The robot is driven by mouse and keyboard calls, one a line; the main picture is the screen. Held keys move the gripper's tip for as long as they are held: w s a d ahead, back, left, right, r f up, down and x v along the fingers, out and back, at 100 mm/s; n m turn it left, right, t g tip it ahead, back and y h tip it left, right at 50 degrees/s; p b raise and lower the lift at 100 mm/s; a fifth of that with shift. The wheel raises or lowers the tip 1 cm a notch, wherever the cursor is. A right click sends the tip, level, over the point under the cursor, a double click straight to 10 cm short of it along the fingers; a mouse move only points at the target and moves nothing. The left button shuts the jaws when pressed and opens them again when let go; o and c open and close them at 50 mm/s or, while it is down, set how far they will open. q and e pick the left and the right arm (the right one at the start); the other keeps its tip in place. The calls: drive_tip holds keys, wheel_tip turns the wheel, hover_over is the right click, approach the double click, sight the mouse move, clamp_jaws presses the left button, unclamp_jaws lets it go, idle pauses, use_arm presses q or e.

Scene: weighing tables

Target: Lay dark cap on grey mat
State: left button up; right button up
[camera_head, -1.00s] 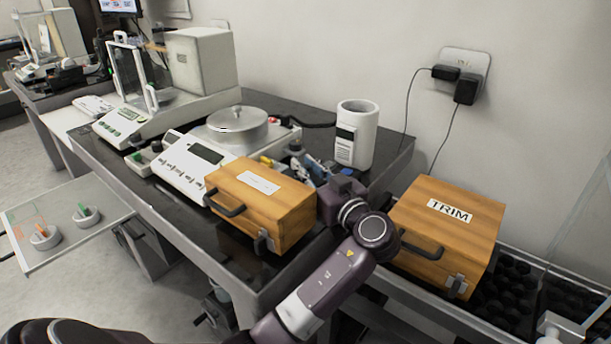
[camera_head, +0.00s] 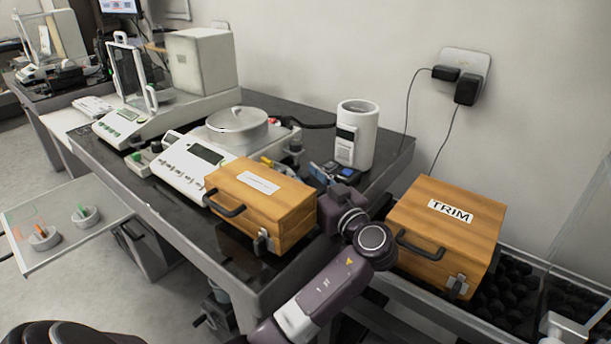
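My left arm comes up from the bottom centre, and its wrist bends behind the right end of the front wooden box (camera_head: 270,205). My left gripper (camera_head: 322,173) is small and partly hidden by that box and my wrist; its fingers cannot be made out clearly. It is over the dark table, near some small blue and dark items (camera_head: 347,171). A small dark piece (camera_head: 136,139) sits left of the white balance; I cannot tell if it is the dark cap. I cannot pick out the grey mat. My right gripper does not show.
A white balance (camera_head: 185,168) with a round metal lid (camera_head: 237,124) behind it stands left of my gripper. A white cylinder (camera_head: 356,135) stands behind. The TRIM box (camera_head: 443,235) is close on the right. A tray (camera_head: 75,243) holds two small bowls.

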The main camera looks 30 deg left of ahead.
use_arm(q)
drive_tip(key=shift+r, duration=0.1)
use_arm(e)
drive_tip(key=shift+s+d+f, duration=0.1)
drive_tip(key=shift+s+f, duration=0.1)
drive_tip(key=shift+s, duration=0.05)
use_arm(q)
drive_tip(key=shift+d, duration=0.2)
drive_tip(key=v, duration=1.1)
drive_tip(key=shift+s, duration=0.1)
drive_tip(key=shift+s+d, duration=0.15)
drive_tip(key=shift+d, duration=0.15)
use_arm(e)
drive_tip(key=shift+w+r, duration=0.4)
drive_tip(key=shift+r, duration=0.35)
